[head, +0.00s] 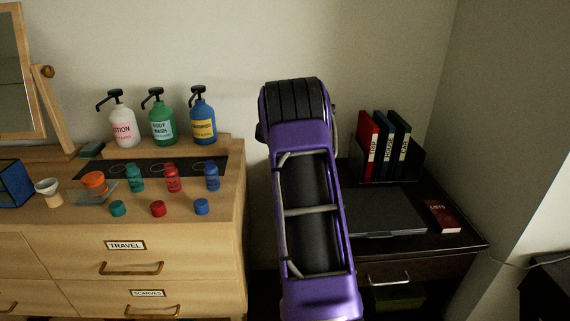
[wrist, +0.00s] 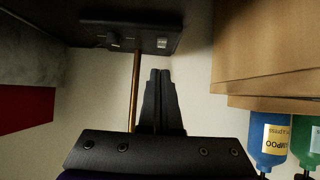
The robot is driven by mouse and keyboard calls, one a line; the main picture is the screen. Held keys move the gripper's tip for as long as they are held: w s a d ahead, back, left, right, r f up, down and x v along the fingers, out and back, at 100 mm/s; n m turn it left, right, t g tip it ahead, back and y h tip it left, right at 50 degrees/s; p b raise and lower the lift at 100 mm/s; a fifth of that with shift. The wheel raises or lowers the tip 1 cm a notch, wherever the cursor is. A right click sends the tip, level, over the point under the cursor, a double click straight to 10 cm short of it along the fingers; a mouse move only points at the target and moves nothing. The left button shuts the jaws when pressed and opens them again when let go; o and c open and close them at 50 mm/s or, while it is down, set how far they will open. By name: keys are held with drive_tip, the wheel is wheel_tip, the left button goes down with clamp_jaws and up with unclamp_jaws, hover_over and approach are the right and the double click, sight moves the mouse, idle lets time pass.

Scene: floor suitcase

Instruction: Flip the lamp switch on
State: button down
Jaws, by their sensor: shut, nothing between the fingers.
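The wrist view appears upside down. My gripper (wrist: 160,73) is shut and empty there, with its two black fingers together. Just beyond the fingertips is a dark rectangular base (wrist: 130,36), apparently the lamp's. On it is a small pale block (wrist: 162,43) that looks like the switch, nearly in line with the fingertips, with a visible gap in the picture. A thin brass-coloured rod (wrist: 135,90), apparently the lamp's stem, meets the base left of the fingers. Whether the switch is on cannot be told. In the head view, my purple arm hides the gripper and the lamp.
The wooden dresser (head: 237,190) with pump bottles (head: 163,124) stands left of my arm. The dark side table (head: 462,240) at right bears a closed laptop (head: 385,212), upright binders (head: 386,148) and a red book (head: 442,215). The wall is close behind.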

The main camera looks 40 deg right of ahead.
drive_tip(key=shift+a, duration=0.1)
idle(0.4)
drive_tip(key=x, duration=1)
drive_tip(key=shift+b, duration=0.35)
drive_tip(key=shift+w+a+f+p, duration=0.1)
drive_tip(key=shift+w+f+p, duration=0.1)
drive_tip(key=shift+p, duration=0.15)
drive_tip(key=shift+a, duration=0.25)
drive_tip(key=shift+f, duration=0.15)
